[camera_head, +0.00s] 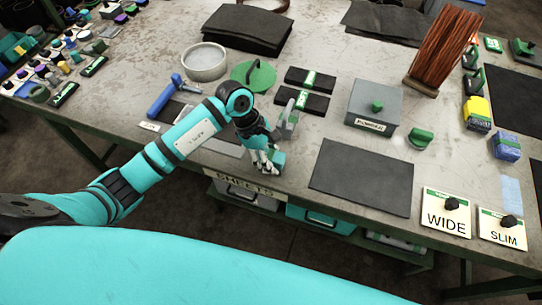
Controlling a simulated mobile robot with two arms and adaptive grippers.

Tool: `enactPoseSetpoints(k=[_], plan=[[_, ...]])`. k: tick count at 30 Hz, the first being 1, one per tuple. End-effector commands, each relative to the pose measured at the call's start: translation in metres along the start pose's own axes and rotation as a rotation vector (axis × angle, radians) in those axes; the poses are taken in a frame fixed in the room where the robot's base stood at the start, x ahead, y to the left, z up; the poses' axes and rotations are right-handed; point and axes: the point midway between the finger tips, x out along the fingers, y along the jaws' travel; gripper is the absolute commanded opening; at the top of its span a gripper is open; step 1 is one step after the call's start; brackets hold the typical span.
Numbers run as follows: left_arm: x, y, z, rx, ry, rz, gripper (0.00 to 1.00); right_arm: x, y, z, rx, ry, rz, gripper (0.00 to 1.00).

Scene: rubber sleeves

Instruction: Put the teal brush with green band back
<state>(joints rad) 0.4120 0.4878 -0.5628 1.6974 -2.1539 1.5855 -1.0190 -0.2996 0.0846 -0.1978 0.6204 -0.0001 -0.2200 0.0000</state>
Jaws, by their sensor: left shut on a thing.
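My left gripper (267,158) reaches in from the left over the bench's front edge, near the sheets label. It is shut on a small teal and green thing (279,159), which looks like the teal brush with green band. The fingers hide much of it, and I cannot tell if it touches the bench. A grey piece (289,124) with a green part stands just behind the gripper. My right gripper is not in view.
A dark mat (362,177) lies right of the gripper. A grey lidded box (374,104), green-banded dark blocks (305,79) and a round dish (204,61) stand behind. A blue-handled tool (164,97) lies left. WIDE (446,211) and SLIM (502,229) plates lie at right.

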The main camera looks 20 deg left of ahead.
Motion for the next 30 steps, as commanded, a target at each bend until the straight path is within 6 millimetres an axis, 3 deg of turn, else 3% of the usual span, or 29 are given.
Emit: enactPoseSetpoints(k=[7,8,13,24,30], plan=[[0.004,0.000,-0.002,0.001,0.000,0.001,0.07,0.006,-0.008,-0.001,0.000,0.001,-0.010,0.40],[0.003,0.000,-0.002,0.000,0.000,0.001,0.40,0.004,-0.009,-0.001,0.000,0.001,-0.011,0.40],[0.002,0.000,-0.001,0.000,0.000,0.000,0.60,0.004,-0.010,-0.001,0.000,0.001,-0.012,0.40],[-0.004,0.001,0.000,0.000,0.000,0.002,0.60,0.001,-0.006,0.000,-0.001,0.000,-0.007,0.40],[-0.040,0.002,-0.002,0.001,0.003,0.006,0.60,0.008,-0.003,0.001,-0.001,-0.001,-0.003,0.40]])
